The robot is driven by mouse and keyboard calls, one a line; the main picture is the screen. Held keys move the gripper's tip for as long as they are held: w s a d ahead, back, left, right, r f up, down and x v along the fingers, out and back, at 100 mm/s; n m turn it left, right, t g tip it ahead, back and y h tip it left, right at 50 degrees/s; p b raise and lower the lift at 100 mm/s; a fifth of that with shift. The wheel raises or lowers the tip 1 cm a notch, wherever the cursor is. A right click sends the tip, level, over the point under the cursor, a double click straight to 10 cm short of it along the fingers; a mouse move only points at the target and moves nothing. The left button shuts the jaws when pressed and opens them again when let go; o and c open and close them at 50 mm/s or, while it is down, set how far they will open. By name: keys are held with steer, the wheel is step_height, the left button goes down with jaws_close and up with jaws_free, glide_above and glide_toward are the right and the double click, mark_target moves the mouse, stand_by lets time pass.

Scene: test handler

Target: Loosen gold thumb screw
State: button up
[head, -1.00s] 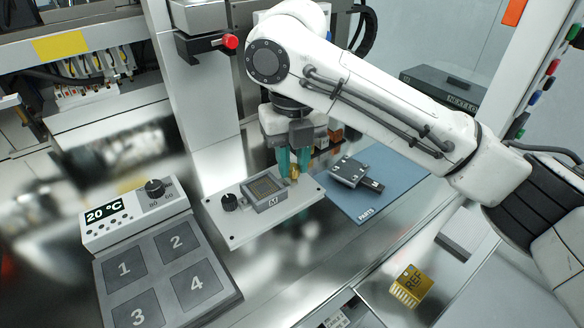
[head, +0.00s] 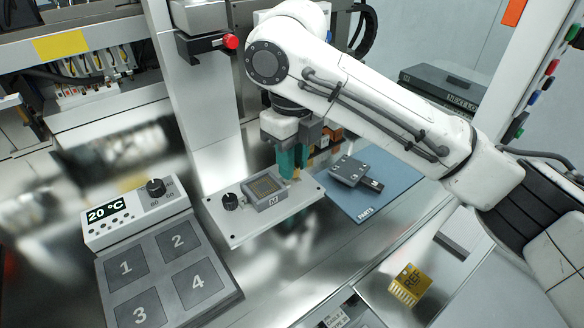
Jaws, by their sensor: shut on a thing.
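The gold thumb screw (head: 296,174) is at the right back edge of the socket fixture, a pale plate (head: 238,229) with a dark socket (head: 265,190) and a black knob (head: 230,201). My gripper (head: 292,167) comes down from above with teal fingers shut on the screw. The fingers hide most of the screw, and only a little gold shows at their tips. I cannot tell how far the screw is turned.
A blue parts mat (head: 382,192) with a dark grey piece (head: 350,170) lies right of the fixture. A temperature unit (head: 130,215) with numbered pads stands at left. A gold REF block (head: 410,285) sits at front right.

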steer(key=o, duration=0.5)
steer(key=shift+r, duration=0.1)
steer(key=shift+r+p, duration=2.15)
steer(key=shift+r, duration=0.25)
steer(key=shift+s+f, duration=0.1)
